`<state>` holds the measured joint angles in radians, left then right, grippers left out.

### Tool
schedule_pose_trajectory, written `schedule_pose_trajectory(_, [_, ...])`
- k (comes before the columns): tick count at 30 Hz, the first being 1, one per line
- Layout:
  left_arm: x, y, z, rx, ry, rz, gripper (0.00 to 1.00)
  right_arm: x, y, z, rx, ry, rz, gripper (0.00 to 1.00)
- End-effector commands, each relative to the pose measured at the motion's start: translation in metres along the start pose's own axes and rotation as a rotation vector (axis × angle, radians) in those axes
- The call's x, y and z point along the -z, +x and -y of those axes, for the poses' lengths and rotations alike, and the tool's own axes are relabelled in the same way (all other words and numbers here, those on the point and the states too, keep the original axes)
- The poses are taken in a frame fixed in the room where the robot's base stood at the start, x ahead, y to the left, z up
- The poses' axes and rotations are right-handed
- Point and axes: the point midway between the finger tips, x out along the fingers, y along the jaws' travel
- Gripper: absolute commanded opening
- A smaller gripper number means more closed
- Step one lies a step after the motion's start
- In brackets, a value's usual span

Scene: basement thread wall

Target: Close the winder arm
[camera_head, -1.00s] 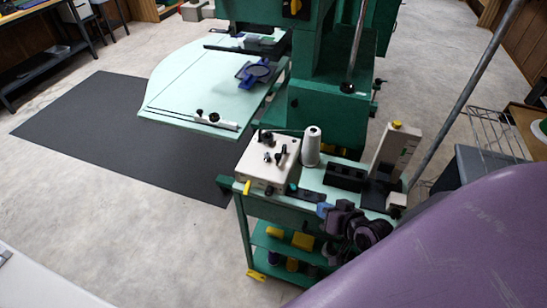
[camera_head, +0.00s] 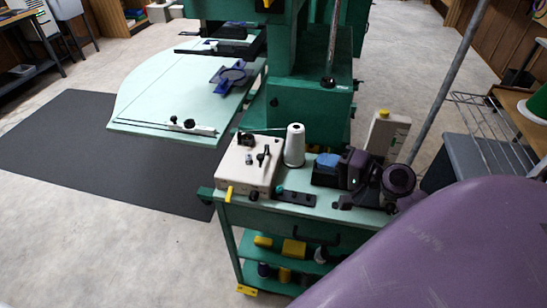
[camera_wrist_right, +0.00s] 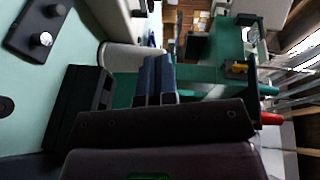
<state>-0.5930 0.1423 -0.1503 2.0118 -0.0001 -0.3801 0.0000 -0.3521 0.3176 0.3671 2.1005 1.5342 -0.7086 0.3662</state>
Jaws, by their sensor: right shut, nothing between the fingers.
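A cream winder box (camera_head: 243,165) with black knobs and a yellow lever stands on the left of the green cart top. A thin rod runs from its back toward a white thread spool (camera_head: 294,146) beside it; I cannot tell surely which part is the winder arm. My right gripper (camera_head: 326,162), with blue fingertips and a dark purple body, is over the cart top, right of the spool and apart from the box. In the right wrist view its blue fingers (camera_wrist_right: 156,78) are together and empty, with the spool (camera_wrist_right: 122,57) beyond. My left gripper is out of view.
A black plate with knobs (camera_head: 295,197) lies at the cart's front. A cream upright block (camera_head: 387,135) stands behind my gripper, near a slanted grey pole (camera_head: 448,80). The green machine (camera_head: 308,105) rises behind. A black block (camera_wrist_right: 88,100) sits close to my fingers.

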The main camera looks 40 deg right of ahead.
Motion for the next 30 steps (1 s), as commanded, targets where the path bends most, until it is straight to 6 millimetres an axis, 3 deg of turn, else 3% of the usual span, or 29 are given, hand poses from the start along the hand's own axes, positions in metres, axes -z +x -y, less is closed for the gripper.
schedule_pose_trajectory(14, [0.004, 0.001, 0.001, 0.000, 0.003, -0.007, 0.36, 0.000, 0.006, 0.001, 0.005, 0.003, 0.002, 0.00])
schedule_pose_trajectory(30, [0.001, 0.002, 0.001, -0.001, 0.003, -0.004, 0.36, 0.000, 0.093, 0.001, 0.005, 0.004, 0.002, 0.00])
